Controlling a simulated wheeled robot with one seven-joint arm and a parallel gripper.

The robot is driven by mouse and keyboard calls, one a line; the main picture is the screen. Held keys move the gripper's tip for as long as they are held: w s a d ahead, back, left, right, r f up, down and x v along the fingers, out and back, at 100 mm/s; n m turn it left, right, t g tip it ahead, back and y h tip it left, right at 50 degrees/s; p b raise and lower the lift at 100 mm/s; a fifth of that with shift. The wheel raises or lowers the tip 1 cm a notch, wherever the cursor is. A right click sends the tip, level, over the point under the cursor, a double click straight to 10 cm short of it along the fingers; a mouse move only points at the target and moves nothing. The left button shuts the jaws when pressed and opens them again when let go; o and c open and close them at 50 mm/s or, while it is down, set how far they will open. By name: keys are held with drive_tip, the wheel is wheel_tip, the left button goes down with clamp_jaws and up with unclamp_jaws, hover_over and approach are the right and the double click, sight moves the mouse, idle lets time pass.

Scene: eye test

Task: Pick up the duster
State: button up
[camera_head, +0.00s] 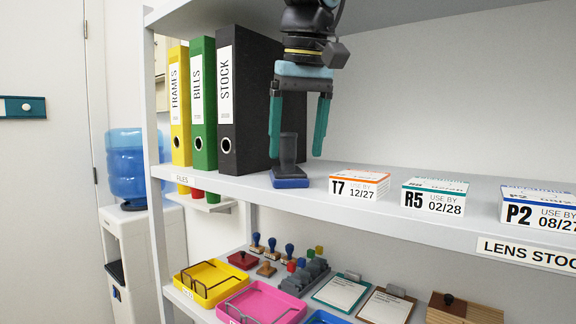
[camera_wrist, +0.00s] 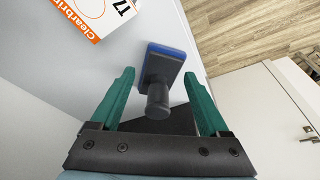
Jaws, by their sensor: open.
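The duster (camera_head: 289,167) stands upright on the upper shelf, with a dark grey handle on top and a blue base below. It is near the shelf's front edge, just right of the black binder. My gripper (camera_head: 297,150) is open and points down over the duster, one green finger on each side of the handle in the head view. In the wrist view the duster (camera_wrist: 161,75) lies ahead between the green fingertips of my gripper (camera_wrist: 159,75), with gaps on both sides. The fingers do not appear to touch it.
Yellow (camera_head: 179,105), green (camera_head: 202,103) and black (camera_head: 246,100) binders stand left of my gripper. Lens boxes T7 (camera_head: 359,185), R5 (camera_head: 434,195) and P2 (camera_head: 538,208) sit to the right. The lower shelf holds trays, stamps and clipboards. The shelf behind the boxes looks clear.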

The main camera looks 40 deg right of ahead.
sight(288, 169)
drive_tip(key=w, duration=0.1)
drive_tip(key=w+d+p, duration=0.1)
drive_tip(key=w, duration=0.2)
drive_tip(key=shift+w+d+f, duration=0.15)
drive_tip(key=shift+d+f, duration=0.05)
drive_tip(key=shift+f, duration=0.4)
drive_tip(key=shift+c, duration=0.4)
clamp_jaws()
